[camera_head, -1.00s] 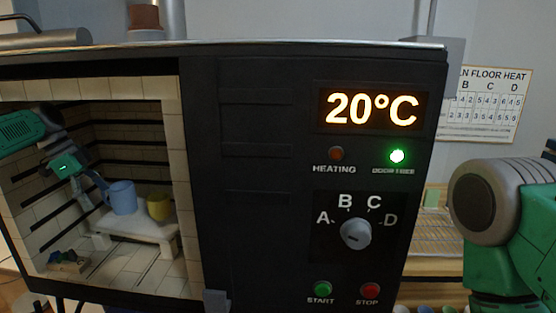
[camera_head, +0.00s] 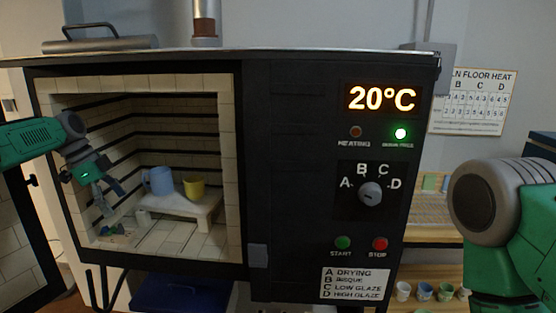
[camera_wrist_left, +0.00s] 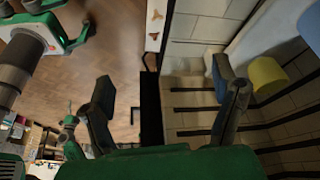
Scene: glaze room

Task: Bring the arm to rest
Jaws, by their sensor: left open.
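My left arm comes in from the left, and its gripper (camera_head: 108,202) is at the left side of the kiln opening. In the left wrist view the fingers (camera_wrist_left: 165,88) are spread, with nothing between them. The yellow cup also shows in the left wrist view (camera_wrist_left: 267,75). Part of my right arm shows at the right edge; its gripper is out of view.
The kiln (camera_head: 255,160) is open, its door (camera_head: 20,235) swung left. Its panel has a dial (camera_head: 370,194) and reads 20°C, with a green light lit. Small objects (camera_head: 110,231) lie on the kiln floor below the gripper. Cups (camera_head: 424,291) stand on a shelf at lower right.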

